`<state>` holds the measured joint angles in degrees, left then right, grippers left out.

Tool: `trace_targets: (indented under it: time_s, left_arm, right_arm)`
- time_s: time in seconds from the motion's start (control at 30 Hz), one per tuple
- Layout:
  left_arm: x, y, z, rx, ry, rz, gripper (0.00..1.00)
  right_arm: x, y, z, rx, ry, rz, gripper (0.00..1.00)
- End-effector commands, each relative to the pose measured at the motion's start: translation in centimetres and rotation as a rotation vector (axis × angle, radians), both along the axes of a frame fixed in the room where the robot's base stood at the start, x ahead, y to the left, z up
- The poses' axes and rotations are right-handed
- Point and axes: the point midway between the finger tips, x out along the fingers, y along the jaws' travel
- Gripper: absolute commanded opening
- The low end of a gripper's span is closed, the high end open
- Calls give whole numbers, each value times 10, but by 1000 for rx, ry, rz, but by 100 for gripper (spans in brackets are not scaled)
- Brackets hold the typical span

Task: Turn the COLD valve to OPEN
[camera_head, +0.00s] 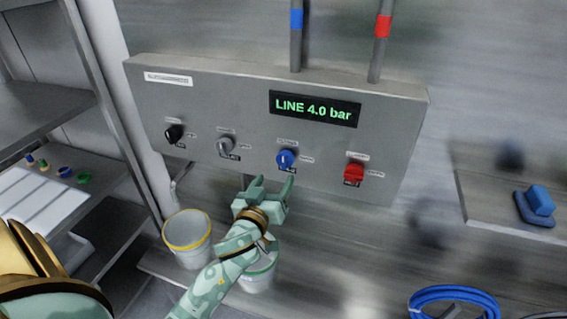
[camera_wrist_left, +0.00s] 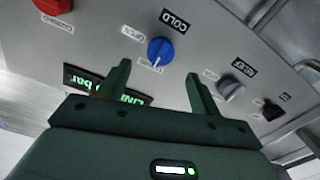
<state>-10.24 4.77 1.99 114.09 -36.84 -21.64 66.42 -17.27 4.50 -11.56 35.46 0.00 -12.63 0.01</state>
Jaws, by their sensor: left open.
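The COLD valve is a blue knob (camera_head: 286,158) on the grey panel, under the blue-banded pipe. In the left wrist view the blue knob (camera_wrist_left: 160,50) sits beside the COLD label (camera_wrist_left: 175,21), and its white mark points toward the lower label, which seems to read CLOSED. The OPEN label (camera_wrist_left: 132,33) is off to its left there. My left gripper (camera_head: 273,183) is open and empty just below the knob, apart from it; its fingers (camera_wrist_left: 158,76) also show in the left wrist view, with the knob beyond their gap. My right gripper is not seen.
A red knob (camera_head: 354,172) is right of the blue one; a grey knob (camera_head: 225,146) and a black knob (camera_head: 174,133) are to its left. The display (camera_head: 315,108) reads LINE 4.0 bar. White buckets (camera_head: 187,242) stand below. A shelf (camera_head: 510,205) is at right.

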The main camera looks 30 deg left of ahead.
Motion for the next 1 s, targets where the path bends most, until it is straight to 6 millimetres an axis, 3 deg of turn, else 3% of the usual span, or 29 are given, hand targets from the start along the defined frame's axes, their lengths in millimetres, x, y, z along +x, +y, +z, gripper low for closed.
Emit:
trace_targets:
  time_s: [0.1,0.3,0.5,0.73,0.77,0.9,1.0]
  left_arm:
    - [29,7,1,3,-2,-1,64]
    - [62,15,0,1,0,-1,64]
    - [74,17,-1,0,2,-1,64]
    - [74,17,-1,0,2,-1,64]
    - [74,17,-1,0,2,-1,58]
    - [74,17,-1,0,2,-1,20]
    - [74,17,-1,0,2,-1,19]
  right_arm:
    - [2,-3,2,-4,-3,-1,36]
    - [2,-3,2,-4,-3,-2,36]
    - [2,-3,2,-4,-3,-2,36]
    - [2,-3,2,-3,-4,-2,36]
    - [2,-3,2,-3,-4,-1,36]
    - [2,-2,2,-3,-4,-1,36]
    - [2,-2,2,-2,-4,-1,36]
